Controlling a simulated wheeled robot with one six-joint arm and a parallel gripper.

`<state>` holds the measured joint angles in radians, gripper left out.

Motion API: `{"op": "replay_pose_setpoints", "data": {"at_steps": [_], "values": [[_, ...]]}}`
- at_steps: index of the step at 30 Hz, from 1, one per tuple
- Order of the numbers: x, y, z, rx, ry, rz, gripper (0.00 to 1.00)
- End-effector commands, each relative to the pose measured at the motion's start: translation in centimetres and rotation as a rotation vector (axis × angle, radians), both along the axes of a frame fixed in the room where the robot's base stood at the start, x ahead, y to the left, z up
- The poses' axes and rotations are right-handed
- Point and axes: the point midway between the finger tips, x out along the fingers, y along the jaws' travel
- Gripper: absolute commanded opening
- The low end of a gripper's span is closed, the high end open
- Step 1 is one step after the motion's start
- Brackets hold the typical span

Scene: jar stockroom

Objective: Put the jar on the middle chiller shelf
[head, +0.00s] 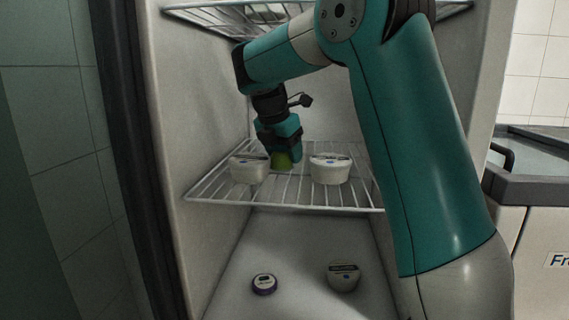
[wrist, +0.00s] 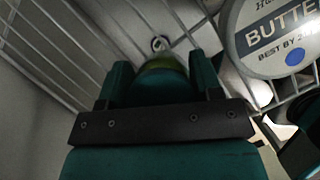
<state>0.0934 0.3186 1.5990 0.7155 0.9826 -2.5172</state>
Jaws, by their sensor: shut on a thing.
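The jar (head: 282,163) is a small green thing, mostly hidden under my gripper (head: 281,152). My gripper points down inside the chiller and is shut on the jar. The jar is at the level of the middle wire shelf (head: 290,199), between two white tubs. I cannot tell whether its base touches the wires. In the wrist view the jar's green rounded edge (wrist: 163,64) shows between the two fingers of my gripper (wrist: 163,85), with shelf wires beyond.
A white tub (head: 249,170) stands left of the jar and another (head: 330,170) right of it. A lid reading "BUTTE" (wrist: 275,35) is close by in the wrist view. An upper wire shelf (head: 205,8) is overhead.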

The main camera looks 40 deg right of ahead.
Motion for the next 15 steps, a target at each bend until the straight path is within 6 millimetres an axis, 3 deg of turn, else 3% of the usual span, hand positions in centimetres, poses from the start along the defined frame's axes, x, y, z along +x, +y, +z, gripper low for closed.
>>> {"op": "replay_pose_setpoints", "data": {"at_steps": [2, 13, 14, 15], "values": [[-0.01, -0.01, -1.28, -0.001, -0.002, -0.001, 0.30], [-0.02, -0.01, -1.26, -0.001, -0.001, 0.000, 0.30], [-0.02, 0.00, -1.32, -0.001, -0.001, 0.000, 0.63], [-0.01, 0.00, -1.31, -0.001, -0.001, 0.000, 0.73]]}}
